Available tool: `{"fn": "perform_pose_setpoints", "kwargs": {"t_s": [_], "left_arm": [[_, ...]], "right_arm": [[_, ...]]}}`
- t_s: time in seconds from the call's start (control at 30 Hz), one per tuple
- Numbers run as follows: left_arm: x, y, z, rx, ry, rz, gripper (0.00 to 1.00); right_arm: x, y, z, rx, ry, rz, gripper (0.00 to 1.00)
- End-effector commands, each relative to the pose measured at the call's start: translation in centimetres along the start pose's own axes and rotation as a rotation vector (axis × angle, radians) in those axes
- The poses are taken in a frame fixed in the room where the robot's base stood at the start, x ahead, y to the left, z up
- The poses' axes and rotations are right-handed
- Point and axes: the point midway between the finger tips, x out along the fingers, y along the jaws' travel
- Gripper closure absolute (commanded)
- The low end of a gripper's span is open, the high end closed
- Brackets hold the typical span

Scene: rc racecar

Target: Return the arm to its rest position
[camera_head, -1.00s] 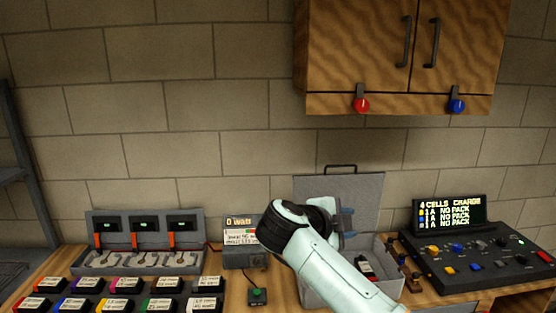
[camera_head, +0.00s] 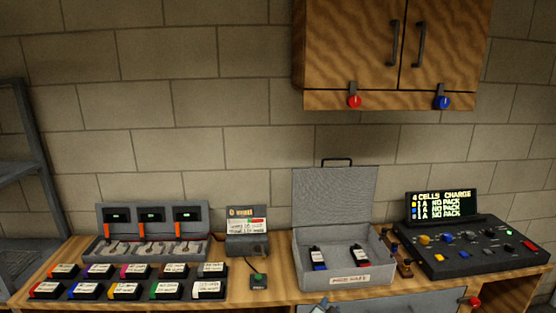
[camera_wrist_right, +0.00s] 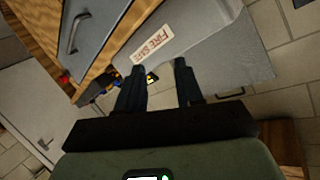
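My right gripper shows in the right wrist view (camera_wrist_right: 158,78), with its two dark fingers apart and nothing held between them. Only a small pale part of my right arm shows at the bottom edge of the head view. My left gripper is not in view. The grey fire-safe box (camera_head: 341,284) stands on the bench with its lid (camera_head: 335,200) raised. Two dark packs (camera_head: 318,259) (camera_head: 360,256) stand in it, apart from each other. The box front with its label also shows in the right wrist view (camera_wrist_right: 185,28), beyond the fingers.
A charger console (camera_head: 480,262) stands to the right of the box. Several labelled packs (camera_head: 124,291) lie at the left, before a grey rack (camera_head: 152,217). A small display unit (camera_head: 247,245) and green button (camera_head: 258,280) are between. A wooden cabinet (camera_head: 350,50) hangs above.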

Motion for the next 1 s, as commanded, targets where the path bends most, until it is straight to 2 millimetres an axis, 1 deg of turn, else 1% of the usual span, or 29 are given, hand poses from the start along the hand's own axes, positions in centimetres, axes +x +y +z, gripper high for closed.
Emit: {"fn": "perform_pose_setpoints", "kwargs": {"t_s": [0.03,0.07,0.1,0.17,0.2,0.27,0.3,0.37,0.4,0.47,0.5,0.57,0.6,0.7,0.73,0.8,0.83,0.9,1.0], "left_arm": [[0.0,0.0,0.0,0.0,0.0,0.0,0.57],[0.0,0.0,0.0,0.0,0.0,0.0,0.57],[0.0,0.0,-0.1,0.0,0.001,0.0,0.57],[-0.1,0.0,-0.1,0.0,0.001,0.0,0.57],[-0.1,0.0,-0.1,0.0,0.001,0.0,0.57],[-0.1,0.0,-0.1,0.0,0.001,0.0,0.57],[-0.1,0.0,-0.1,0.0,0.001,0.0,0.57],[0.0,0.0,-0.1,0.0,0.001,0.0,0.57],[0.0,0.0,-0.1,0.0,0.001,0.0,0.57],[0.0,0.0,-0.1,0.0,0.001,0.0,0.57],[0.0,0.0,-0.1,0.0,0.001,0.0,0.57],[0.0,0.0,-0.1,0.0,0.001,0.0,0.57],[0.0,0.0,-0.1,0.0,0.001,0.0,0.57],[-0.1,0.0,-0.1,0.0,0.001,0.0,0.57],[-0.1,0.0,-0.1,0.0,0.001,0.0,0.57],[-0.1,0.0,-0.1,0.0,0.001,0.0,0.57],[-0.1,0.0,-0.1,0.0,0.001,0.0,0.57],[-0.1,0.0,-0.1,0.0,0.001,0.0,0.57],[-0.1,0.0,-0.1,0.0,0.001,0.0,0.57]], "right_arm": [[0.1,2.5,3.4,-0.046,-0.084,-0.003,0.64],[-0.1,3.8,5.3,-0.07,-0.134,-0.008,0.64],[-0.5,5.6,7.8,-0.098,-0.201,-0.013,0.64],[-1.5,8.3,11.4,-0.135,-0.307,-0.018,0.64],[-2.4,10.2,13.6,-0.155,-0.379,-0.019,0.64],[-4.2,12.9,16.9,-0.181,-0.49,-0.018,0.64],[-5.7,14.7,19.0,-0.195,-0.566,-0.016,0.64],[-8.2,17.3,21.9,-0.211,-0.682,-0.009,0.64],[-10.1,19.0,23.6,-0.218,-0.76,-0.003,0.64],[-13.2,21.4,26.0,-0.224,-0.877,0.006,0.64],[-15.3,22.8,27.2,-0.227,-0.952,0.013,0.64],[-18.6,24.7,28.9,-0.226,-1.059,0.023,0.64],[-20.6,25.7,29.7,-0.223,-1.123,0.029,0.64],[-24.9,27.5,31.0,-0.215,-1.253,0.042,0.64],[-25.9,27.9,31.2,-0.213,-1.282,0.044,0.64],[-27.6,28.4,31.6,-0.209,-1.333,0.048,0.64],[-28.1,28.6,31.7,-0.207,-1.349,0.05,0.64],[-28.9,28.8,31.8,-0.205,-1.37,0.051,0.64],[-29.1,28.9,31.8,-0.204,-1.376,0.051,0.64]]}}
